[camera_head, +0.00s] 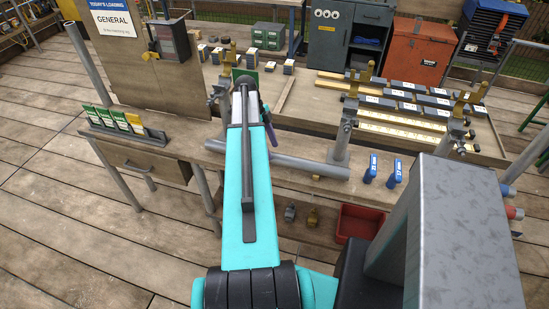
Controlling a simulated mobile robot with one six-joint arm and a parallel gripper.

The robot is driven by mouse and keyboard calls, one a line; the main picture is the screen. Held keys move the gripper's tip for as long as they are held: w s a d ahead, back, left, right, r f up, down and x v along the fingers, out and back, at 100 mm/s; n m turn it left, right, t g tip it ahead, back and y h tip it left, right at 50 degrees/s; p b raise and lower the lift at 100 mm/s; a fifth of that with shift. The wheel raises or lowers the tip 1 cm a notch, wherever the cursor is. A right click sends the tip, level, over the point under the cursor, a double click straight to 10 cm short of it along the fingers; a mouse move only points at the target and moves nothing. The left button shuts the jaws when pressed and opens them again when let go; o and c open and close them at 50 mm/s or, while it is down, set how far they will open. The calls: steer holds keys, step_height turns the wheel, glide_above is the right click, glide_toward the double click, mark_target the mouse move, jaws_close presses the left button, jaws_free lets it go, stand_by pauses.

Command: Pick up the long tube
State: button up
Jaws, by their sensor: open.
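A long grey tube (308,165) lies along the front edge of the wooden workbench (385,185). Its left part passes behind my teal arm, and its right end shows near the upright metal post of a stand. My arm reaches forward over the bench, crossing above the tube's left part. My gripper is hidden behind the arm's far end, so I cannot see its jaws or how far they are from the tube.
Blue valves (394,174) stand at the front right. Brass-topped stands (350,110) and dark labelled blocks (408,95) fill the right. A red bin (360,222) sits below. Green-labelled cards (120,120) stand left. A grey cabinet (322,55) stands behind.

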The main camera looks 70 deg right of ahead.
mark_target(273, 153)
steer(key=shift+p+x, duration=0.75)
steer(key=shift+x, duration=1.2)
steer(key=shift+w, duration=0.1)
jaws_close()
